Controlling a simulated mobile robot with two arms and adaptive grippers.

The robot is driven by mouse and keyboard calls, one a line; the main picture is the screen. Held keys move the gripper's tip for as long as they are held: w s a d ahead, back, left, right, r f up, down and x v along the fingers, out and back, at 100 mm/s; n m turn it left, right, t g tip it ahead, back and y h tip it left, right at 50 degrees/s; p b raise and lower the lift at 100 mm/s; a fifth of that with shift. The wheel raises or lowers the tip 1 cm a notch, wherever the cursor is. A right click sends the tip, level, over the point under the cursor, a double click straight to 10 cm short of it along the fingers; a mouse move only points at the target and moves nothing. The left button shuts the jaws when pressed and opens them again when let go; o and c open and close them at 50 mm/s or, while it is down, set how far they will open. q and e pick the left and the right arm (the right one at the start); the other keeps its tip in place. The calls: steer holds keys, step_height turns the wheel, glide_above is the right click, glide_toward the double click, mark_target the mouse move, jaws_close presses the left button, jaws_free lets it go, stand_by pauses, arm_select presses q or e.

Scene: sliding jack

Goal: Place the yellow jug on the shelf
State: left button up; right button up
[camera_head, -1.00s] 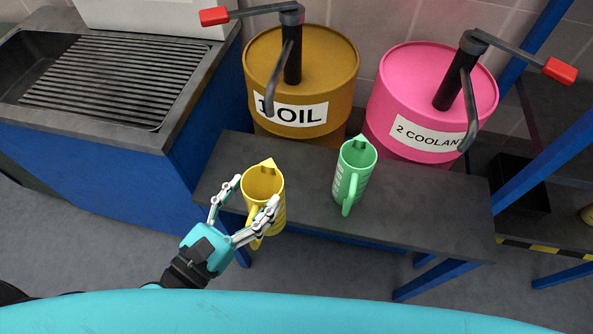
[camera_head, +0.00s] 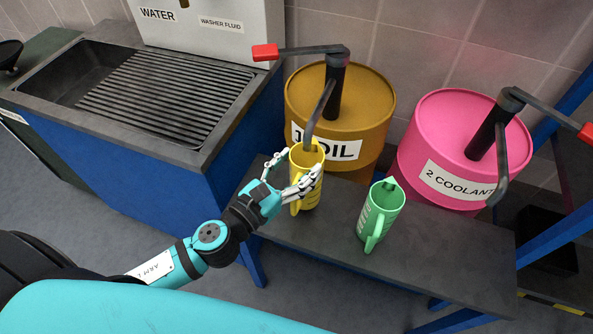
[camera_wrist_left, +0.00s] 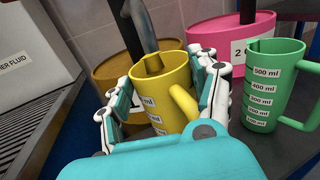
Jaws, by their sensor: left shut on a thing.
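The yellow jug (camera_head: 308,163) is between the fingers of my left gripper (camera_head: 291,179), which is shut on it. It is upright at the left part of the dark shelf (camera_head: 330,225), in front of the oil drum and close under its pump spout. In the left wrist view the yellow jug (camera_wrist_left: 160,85) sits between both fingers of the gripper (camera_wrist_left: 165,110), handle to the right. I cannot tell whether its base touches the shelf. My right gripper is not in view.
A green jug (camera_head: 380,212) stands on the shelf to the right. The brown oil drum (camera_head: 360,100) and pink coolant drum (camera_head: 455,130) with pump handles stand behind. A sink counter (camera_head: 190,150) with a white box (camera_head: 215,40) is at the left. The shelf's right part is clear.

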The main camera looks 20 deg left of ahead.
mark_target(296, 175)
arm_select(q)
steer(key=shift+w, duration=0.25)
step_height(296, 175, down, 4)
steer(key=shift+r+b, duration=0.25)
steer(key=shift+b, duration=0.65)
steer(key=o, duration=1.1)
steer(key=shift+s+f, duration=0.1)
steer(key=shift+f, duration=0.1)
steer(key=o, duration=0.5)
steer(key=shift+r, duration=0.1)
